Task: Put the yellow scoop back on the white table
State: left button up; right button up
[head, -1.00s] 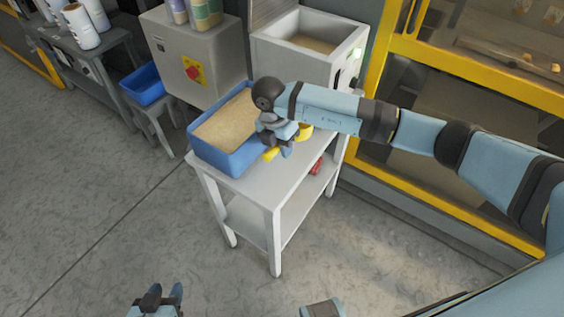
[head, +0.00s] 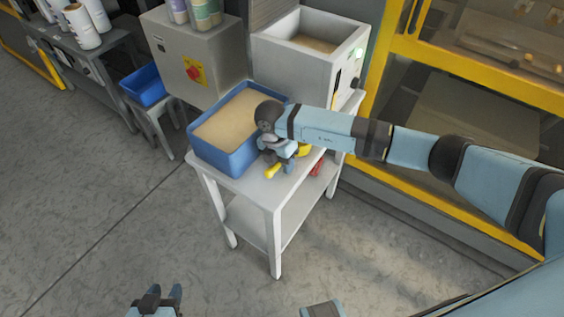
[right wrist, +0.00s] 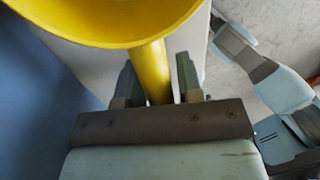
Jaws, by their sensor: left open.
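The yellow scoop (head: 274,170) shows around my right gripper (head: 282,163), over the front part of the white table (head: 257,185), right of the blue bin. I cannot tell whether the scoop touches the tabletop. My left gripper (head: 160,297) is open and empty at the bottom of the head view, above the floor, away from the table.
A blue bin (head: 228,165) of tan granules stands on the table's left. A red item (head: 317,167) shows beyond the right gripper. A grey hopper (head: 345,68) and a control box with a red knob (head: 194,73) stand behind. A yellow-framed machine (head: 385,60) is to the right.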

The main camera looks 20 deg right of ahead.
jog(key=shift+o, duration=0.8)
jog(key=shift+r, duration=0.1)
